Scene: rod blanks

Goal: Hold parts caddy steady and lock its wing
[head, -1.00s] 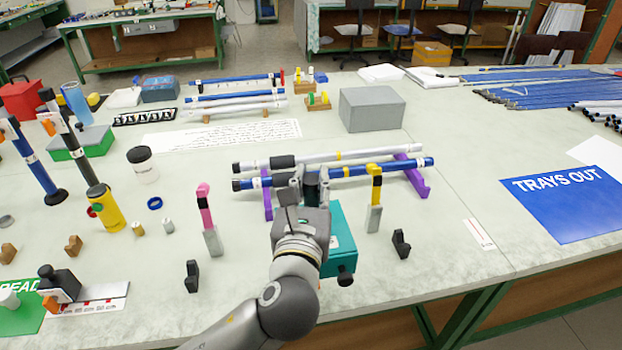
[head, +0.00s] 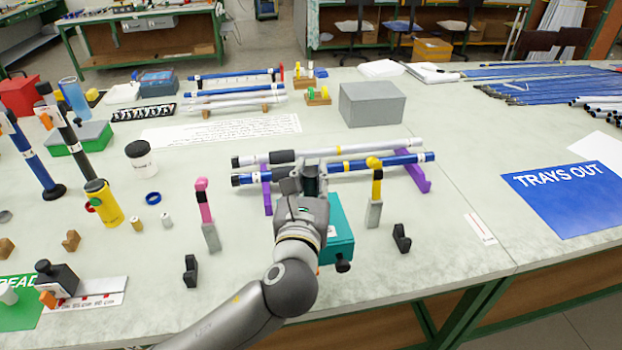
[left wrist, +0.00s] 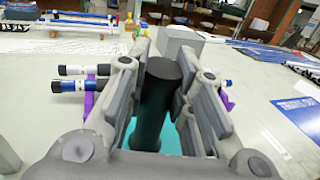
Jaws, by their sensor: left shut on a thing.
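The teal box (head: 338,238), which looks like the parts caddy, stands near the front of the table, partly hidden by my left arm. A black knob (head: 343,266) sticks out at its front side; I cannot tell whether this is the wing. My left gripper (head: 312,178) is over the box. In the left wrist view, my left gripper (left wrist: 168,100) is shut on an upright black cylindrical post (left wrist: 155,108), with teal surface showing below and beside it. My right gripper is not in view.
Behind the gripper, white and blue rods (head: 385,167) lie on purple stands (head: 420,180). A pink-topped post (head: 205,215) stands left and a yellow-topped post (head: 375,195) right. Small black holders (head: 191,271) stand in front. The table right of the posts is mostly clear.

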